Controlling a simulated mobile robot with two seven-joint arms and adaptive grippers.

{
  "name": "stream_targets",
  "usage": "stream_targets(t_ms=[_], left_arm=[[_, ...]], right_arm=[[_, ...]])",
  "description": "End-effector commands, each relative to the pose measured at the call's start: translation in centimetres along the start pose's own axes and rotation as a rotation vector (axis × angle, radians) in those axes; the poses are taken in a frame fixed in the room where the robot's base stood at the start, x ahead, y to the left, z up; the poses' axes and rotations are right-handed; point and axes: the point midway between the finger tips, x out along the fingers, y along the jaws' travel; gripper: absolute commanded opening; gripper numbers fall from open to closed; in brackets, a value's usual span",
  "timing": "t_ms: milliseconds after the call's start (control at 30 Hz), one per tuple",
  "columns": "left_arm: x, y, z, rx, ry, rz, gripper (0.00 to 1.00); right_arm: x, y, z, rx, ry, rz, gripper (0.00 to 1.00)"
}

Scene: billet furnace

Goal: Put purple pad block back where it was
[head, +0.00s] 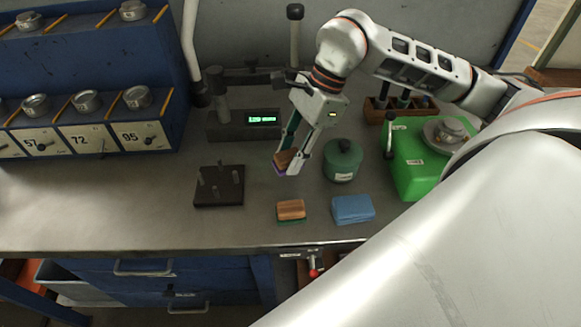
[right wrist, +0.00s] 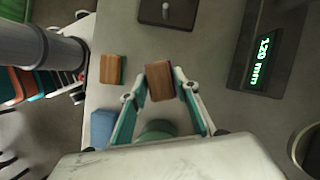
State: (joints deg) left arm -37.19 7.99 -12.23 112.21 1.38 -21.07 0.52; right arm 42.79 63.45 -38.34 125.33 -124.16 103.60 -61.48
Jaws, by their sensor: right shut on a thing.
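The purple pad block (head: 285,158) has a wooden top and a thin purple underside. My right gripper (head: 288,165) is shut on it, and it appears held above the bench. In the right wrist view the block (right wrist: 160,82) sits between the two fingertips of my right gripper (right wrist: 159,84), wood face showing. A second wooden block with a green underside (head: 291,210) lies on the bench nearer the front edge; its wooden top also shows in the right wrist view (right wrist: 112,69). My left gripper is not in view.
A blue block (head: 352,209) lies right of the green-pad block. A green canister (head: 342,160) stands right of my gripper. A dark pegged stand (head: 219,187) is at the left. A digital readout (head: 245,122) stands behind. Bare bench lies between stand and blocks.

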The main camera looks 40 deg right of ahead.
Motion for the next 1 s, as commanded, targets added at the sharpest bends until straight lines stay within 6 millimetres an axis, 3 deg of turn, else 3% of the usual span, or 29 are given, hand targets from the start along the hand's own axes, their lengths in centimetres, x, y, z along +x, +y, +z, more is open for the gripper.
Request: stream_targets(t_ms=[400,800,833,867,1000], left_arm=[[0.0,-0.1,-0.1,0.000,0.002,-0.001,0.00],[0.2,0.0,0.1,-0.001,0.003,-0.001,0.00],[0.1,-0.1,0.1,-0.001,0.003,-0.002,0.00],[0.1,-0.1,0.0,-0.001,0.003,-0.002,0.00],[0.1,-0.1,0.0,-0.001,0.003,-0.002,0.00]], right_arm=[[3.9,0.1,-1.6,0.001,-0.001,0.002,0.10],[4.3,0.1,-1.9,0.000,0.000,0.000,0.10],[4.3,0.1,-1.9,0.000,0.000,0.000,0.35],[4.3,0.1,-1.8,0.000,0.000,0.000,0.43],[4.2,0.1,-1.8,0.000,0.000,0.000,0.47]])
